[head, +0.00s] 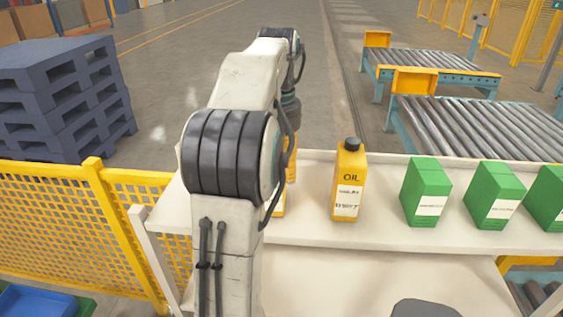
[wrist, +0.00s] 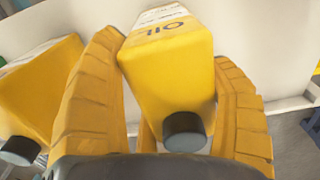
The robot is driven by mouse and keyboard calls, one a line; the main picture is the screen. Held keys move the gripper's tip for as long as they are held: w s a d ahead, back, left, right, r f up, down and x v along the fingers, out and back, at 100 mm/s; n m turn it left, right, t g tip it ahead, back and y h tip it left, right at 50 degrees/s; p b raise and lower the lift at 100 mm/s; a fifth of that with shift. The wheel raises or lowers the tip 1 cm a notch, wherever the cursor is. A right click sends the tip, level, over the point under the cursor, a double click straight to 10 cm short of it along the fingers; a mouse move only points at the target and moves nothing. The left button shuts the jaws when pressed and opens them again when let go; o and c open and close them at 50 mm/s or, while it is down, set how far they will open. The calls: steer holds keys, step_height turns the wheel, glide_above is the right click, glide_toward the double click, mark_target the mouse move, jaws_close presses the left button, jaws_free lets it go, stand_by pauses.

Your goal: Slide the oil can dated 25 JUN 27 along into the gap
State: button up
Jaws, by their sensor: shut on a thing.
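My gripper (wrist: 165,125) is shut on a yellow oil can (wrist: 165,70) with a black cap; in the wrist view its ribbed yellow fingers lie along both sides of it. In the head view this can (head: 280,205) is mostly hidden behind my arm, and only a sliver of its lower part shows. A second yellow oil can (head: 349,182) stands upright to its right, apart from it; it also shows at the left of the wrist view (wrist: 36,90). The date on the held can cannot be read, and the small print on the other is too blurred.
The cans stand on a pale shelf (head: 385,232). Several green boxes (head: 426,190) stand in a row further right, with bare shelf between the second can and the nearest box. A yellow mesh fence (head: 75,215) is at the left, roller conveyors (head: 480,125) behind.

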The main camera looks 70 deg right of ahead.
stand_by(0.4)
steer(key=o, duration=1.2)
steer(key=shift+r, duration=0.1)
steer(key=shift+r, duration=3.6)
